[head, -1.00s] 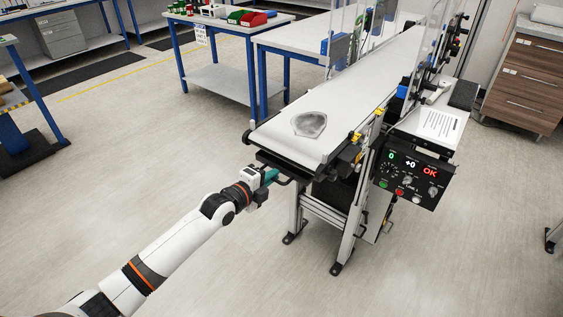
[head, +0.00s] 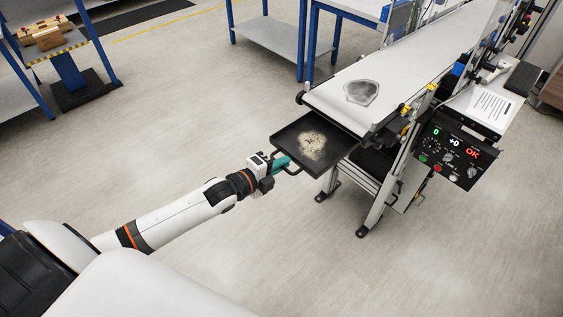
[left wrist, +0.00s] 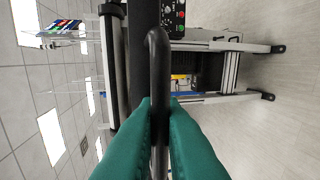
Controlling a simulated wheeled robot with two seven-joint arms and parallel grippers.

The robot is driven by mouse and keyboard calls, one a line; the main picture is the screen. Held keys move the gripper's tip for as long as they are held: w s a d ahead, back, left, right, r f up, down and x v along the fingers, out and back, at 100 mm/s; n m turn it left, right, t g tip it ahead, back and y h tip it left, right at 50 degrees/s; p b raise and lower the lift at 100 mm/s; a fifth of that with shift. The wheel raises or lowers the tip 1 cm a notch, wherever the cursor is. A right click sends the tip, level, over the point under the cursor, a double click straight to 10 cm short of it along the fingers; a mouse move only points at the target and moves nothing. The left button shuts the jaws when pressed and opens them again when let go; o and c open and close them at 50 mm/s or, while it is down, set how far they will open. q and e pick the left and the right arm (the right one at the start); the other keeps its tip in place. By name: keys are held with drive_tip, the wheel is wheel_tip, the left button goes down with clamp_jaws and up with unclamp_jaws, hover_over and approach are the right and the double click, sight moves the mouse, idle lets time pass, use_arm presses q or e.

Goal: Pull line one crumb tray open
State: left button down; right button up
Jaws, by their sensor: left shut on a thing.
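The crumb tray (head: 330,160) is a flat black tray at the near end of the conveyor, under the belt. It sticks out toward my left arm, and a patch of pale crumbs (head: 313,145) lies in it. My left gripper (head: 281,163) is shut on the tray's black handle at its front edge. In the left wrist view the green fingers (left wrist: 160,130) press on both sides of the dark handle (left wrist: 158,60). The tray's back part is hidden under the belt. My right gripper is not in view.
A grey translucent item (head: 361,92) lies on the white belt (head: 415,50). A control box (head: 450,151) reading 0, +0 and OK hangs on the conveyor's right side. Conveyor legs (head: 378,205) stand below. The floor in front is clear.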

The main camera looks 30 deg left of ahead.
use_arm(q)
drive_tip(key=c, duration=1.9)
unclamp_jaws()
drive_tip(key=shift+b+v, duration=0.9)
drive_tip(key=shift+v, duration=5.1)
drive_tip(key=shift+f, duration=0.1)
